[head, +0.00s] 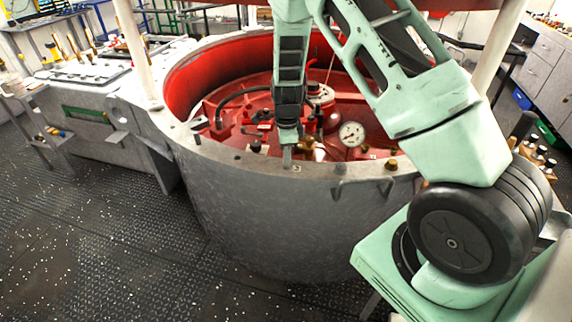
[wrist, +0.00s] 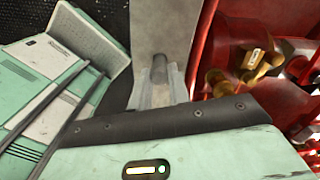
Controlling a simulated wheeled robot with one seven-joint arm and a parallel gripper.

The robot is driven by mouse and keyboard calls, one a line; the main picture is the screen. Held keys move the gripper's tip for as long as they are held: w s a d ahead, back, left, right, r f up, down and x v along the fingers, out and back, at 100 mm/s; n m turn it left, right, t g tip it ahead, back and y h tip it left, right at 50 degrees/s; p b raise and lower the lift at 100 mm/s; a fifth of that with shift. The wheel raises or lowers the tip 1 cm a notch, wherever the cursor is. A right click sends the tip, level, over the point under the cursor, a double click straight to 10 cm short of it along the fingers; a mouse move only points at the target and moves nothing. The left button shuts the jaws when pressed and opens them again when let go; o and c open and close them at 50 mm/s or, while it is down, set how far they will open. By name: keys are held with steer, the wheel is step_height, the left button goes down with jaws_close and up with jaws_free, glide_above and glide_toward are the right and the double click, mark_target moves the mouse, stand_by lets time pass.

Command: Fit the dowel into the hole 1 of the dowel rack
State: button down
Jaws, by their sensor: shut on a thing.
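My gripper (head: 287,154) hangs down at the near rim of the large grey drum, beside a small label marked 3. In the wrist view my gripper (wrist: 160,88) is shut on a short dark grey dowel (wrist: 158,68), whose rounded end shows between the pale fingers. The grey rim lies behind the dowel; I cannot tell whether they touch. The dowel is too small to make out in the head view. A wooden block with several dark-topped pegs (head: 541,160) stands at the right, partly behind my arm; I cannot tell whether it is the dowel rack. Hole 1 cannot be made out.
The drum (head: 240,215) has a red interior with pipes, brass fittings and a pressure gauge (head: 351,134) close to my gripper. A handle sticks out from its front rim. A grey bench (head: 85,150) stands at left. The dark floor (head: 90,250) in front is clear.

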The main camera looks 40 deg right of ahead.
steer(key=shift+r+p, duration=2.1)
steer(key=shift+r, duration=0.55)
